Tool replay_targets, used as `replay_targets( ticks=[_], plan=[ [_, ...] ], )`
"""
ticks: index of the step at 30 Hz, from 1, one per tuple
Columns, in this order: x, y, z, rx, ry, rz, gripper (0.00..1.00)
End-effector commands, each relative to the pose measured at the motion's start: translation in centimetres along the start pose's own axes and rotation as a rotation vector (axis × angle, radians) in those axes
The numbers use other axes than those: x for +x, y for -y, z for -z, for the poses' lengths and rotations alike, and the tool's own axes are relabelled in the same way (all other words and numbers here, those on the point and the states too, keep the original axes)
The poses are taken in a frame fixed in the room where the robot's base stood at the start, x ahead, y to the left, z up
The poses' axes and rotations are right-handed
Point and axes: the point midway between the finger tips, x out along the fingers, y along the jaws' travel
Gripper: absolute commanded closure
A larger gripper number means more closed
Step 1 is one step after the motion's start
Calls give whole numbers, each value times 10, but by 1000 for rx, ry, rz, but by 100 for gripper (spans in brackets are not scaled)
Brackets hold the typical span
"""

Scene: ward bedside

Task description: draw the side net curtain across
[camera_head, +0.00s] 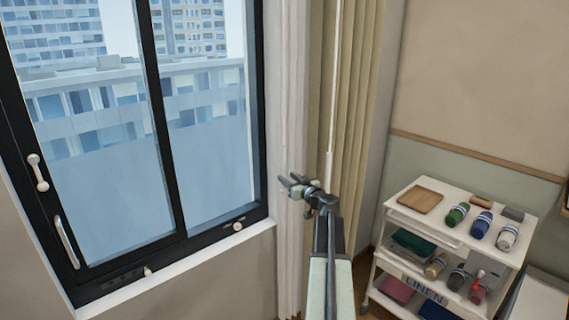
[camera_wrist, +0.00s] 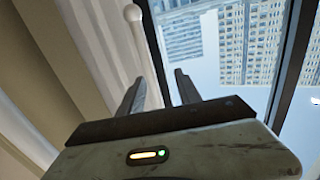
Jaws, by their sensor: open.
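The white net curtain (camera_head: 291,110) hangs gathered in a narrow bunch at the window's right side. It also shows in the wrist view (camera_wrist: 95,35), left of the fingers. A thin white wand (camera_head: 283,90) hangs in front of it, its lower part close to my fingertips. My gripper (camera_head: 289,182) is open in front of the net's lower part. Nothing shows between its fingers (camera_wrist: 160,85). Whether it touches the wand I cannot tell.
The dark-framed window (camera_head: 165,150) with handles and a white sill (camera_head: 190,262) is at left. A beige drape (camera_head: 352,100) with its own wand (camera_head: 329,165) hangs right of the net. A loaded linen trolley (camera_head: 462,210) stands at right.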

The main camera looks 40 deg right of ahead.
Motion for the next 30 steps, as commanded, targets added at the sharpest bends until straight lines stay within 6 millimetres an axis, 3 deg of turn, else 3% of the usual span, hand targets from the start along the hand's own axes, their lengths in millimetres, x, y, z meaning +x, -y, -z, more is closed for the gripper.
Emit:
replay_targets(
  ticks=[3, 8, 21, 30],
  plan=[
    [-6, -21, 7, -8, -21, -38, 59],
    [-3, -21, 7, -9, -22, -38, 59],
    [66, -24, 8, -8, -21, -36, 59],
    [71, -23, 8, -8, -21, -37, 59]
  ],
)
